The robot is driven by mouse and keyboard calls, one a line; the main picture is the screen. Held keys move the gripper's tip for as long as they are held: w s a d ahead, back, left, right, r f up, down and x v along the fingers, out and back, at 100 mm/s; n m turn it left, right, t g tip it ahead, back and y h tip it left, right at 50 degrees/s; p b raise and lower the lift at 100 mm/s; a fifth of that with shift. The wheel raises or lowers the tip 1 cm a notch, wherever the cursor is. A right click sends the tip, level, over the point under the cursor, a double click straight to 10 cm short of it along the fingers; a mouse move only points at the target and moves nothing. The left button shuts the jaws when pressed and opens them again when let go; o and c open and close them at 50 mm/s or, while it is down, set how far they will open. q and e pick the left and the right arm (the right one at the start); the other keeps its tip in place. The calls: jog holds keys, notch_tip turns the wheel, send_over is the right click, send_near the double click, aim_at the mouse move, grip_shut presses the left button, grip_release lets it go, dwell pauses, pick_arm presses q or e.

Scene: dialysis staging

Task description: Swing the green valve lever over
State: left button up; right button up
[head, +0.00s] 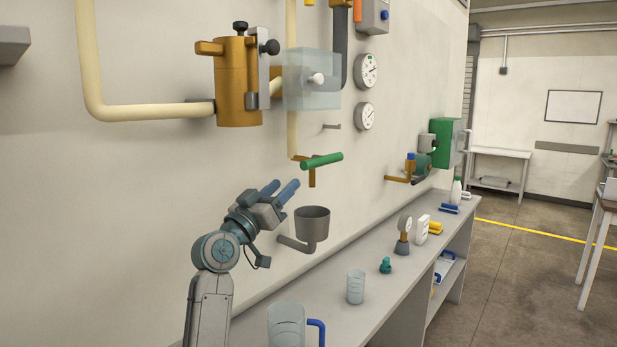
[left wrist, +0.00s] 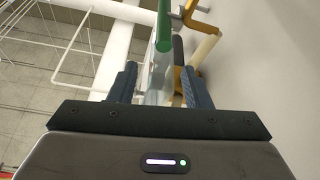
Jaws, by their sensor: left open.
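The green valve lever (head: 321,160) is a short green bar on a thin tan pipe against the wall, lying roughly level in the head view. My left gripper (head: 283,188) is open and empty, below and to the left of the lever and apart from it. In the left wrist view the green lever (left wrist: 164,28) shows beyond and between the two blue fingers of the gripper (left wrist: 165,82). An orange-brown pipe piece (left wrist: 189,82) is beside it there. My right gripper is in neither view.
A grey cup-shaped drain (head: 312,226) sits on the wall right of my gripper. Above are a brass canister (head: 237,85), a clear box (head: 311,82) and gauges (head: 366,71). The bench below holds a clear jug (head: 286,326), a beaker (head: 355,287) and small parts.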

aim_at(308, 165)
pick_arm(q)
jog(key=x, duration=0.3)
jog(key=p+x, duration=0.1)
jog(key=x, duration=0.3)
jog(key=f+x, duration=0.1)
jog(key=x, duration=0.2)
jog(key=shift+w, duration=0.45)
jog(key=shift+w+d+r, duration=0.2)
jog(key=shift+r, duration=0.05)
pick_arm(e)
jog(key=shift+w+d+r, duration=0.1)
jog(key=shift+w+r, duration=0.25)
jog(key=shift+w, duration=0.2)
pick_arm(q)
jog(key=c, duration=0.3)
grip_shut()
jog(key=shift+p, duration=0.3)
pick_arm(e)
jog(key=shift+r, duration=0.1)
